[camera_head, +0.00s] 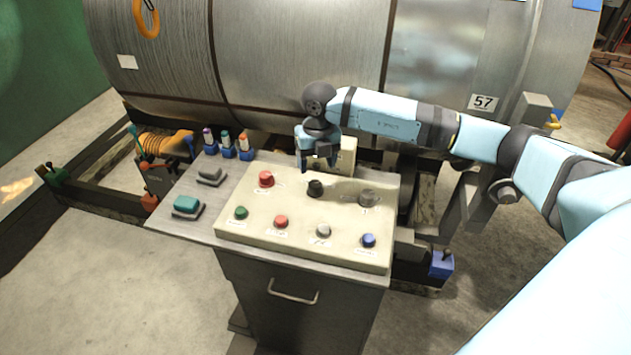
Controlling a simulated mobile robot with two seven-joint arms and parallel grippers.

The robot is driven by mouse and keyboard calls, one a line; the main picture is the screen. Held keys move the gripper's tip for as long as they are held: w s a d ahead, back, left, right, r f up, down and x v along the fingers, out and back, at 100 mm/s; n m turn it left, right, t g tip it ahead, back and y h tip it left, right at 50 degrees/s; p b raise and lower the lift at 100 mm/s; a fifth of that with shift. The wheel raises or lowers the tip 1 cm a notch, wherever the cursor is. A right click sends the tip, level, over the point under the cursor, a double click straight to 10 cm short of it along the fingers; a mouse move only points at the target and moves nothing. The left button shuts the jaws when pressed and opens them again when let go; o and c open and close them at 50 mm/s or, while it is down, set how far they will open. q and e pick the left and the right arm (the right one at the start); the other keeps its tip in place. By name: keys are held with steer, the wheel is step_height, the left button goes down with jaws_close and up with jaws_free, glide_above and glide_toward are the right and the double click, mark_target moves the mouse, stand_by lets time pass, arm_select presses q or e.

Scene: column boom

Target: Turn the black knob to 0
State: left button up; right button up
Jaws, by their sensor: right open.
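The black knob (315,188) stands on the top row of the cream control panel (265,240), between a red button and a grey knob. Its pointer and the number marks are too small to read. My right gripper (319,165) comes in from the right and points down just behind the black knob, close to it in the picture. It is open, with nothing seen between its fingers. I cannot tell the exact gap between the fingertips and the knob. My left gripper is not in view.
A red button (265,179) and a grey knob (367,198) flank the black knob. Several coloured buttons line the front row. Small bottles (227,143) and teal (187,204) and grey switches stand on the left of the desk. A large metal tank (290,50) rises behind.

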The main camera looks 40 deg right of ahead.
mark_target(316, 183)
step_height(316, 183, down, 7)
steer(key=shift+a+f, duration=0.1)
steer(key=shift+a, duration=0.05)
steer(key=c, duration=0.9)
